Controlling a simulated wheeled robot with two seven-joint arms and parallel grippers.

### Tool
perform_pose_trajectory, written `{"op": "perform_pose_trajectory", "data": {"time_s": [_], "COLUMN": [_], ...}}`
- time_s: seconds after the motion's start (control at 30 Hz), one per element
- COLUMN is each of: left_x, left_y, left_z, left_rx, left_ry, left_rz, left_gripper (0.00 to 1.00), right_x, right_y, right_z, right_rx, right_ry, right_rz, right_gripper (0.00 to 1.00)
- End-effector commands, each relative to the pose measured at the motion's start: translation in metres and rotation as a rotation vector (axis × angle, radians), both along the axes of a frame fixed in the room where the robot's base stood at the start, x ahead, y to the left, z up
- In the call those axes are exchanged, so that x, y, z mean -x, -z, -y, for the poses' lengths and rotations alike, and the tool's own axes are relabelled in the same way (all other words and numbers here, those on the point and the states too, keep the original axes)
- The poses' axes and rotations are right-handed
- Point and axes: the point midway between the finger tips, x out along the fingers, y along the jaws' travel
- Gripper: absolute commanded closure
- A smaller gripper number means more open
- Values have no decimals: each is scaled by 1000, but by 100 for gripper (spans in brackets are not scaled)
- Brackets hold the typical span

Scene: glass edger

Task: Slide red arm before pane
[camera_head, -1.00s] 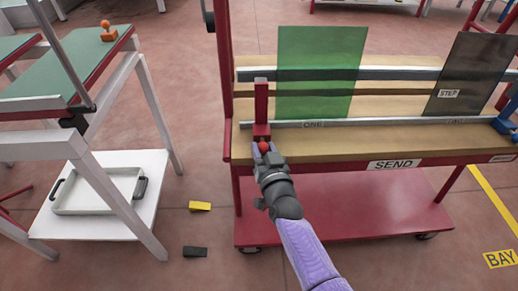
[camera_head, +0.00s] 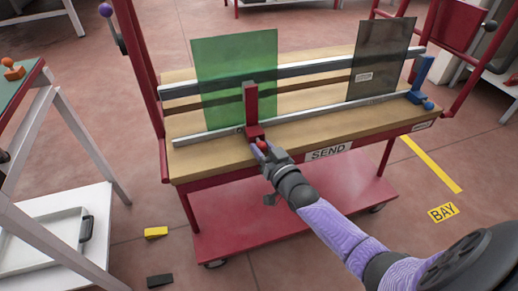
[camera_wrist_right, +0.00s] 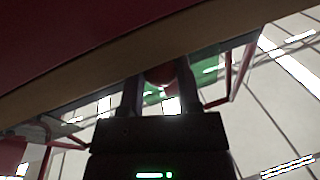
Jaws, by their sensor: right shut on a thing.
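The red arm (camera_head: 251,105) stands upright on the front metal rail (camera_head: 310,111) of the bench, in front of the right part of the green glass pane (camera_head: 222,80). My right gripper (camera_head: 261,149) is shut on the arm's red ball knob at the bench's front edge. In the right wrist view the red knob (camera_wrist_right: 160,75) sits between the two fingers. A dark grey pane (camera_head: 378,62) stands farther right on the same rack, with a blue arm (camera_head: 420,78) at the rail's right end. My left gripper is out of view.
The wooden bench top (camera_head: 210,153) has a red frame, a SEND label (camera_head: 327,152) and a red lower shelf (camera_head: 285,218). A yellow block (camera_head: 156,232) and a dark block (camera_head: 159,281) lie on the floor. A white-framed table with a tray (camera_head: 40,240) stands at left.

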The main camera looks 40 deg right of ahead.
Motion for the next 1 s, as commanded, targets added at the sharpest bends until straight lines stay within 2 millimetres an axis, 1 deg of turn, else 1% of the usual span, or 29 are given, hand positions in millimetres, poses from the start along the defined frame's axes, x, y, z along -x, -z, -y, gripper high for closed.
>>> {"op": "perform_pose_trajectory", "data": {"time_s": [0.03,0.17,0.2,0.27,0.47,0.57,0.67,0.9,1.0], "left_x": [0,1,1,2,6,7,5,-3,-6], "left_y": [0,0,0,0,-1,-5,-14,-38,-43], "left_z": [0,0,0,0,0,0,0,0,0], "left_rx": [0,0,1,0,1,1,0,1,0], "left_ry": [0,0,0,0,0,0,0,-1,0], "left_rz": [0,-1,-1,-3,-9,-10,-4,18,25], "left_gripper": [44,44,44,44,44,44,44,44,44], "right_x": [1,1,1,1,0,4,18,71,88], "right_y": [3,3,3,3,2,0,-3,-4,-2], "right_z": [0,0,0,0,0,-1,-2,-6,-8], "right_rx": [-1,-1,-1,0,1,1,1,-1,-1], "right_ry": [0,0,-1,-1,0,-1,0,0,0], "right_rz": [-8,-8,-8,-8,-4,-3,-4,-5,-5], "right_gripper": [100,100,55,43,43,43,43,43,43]}}
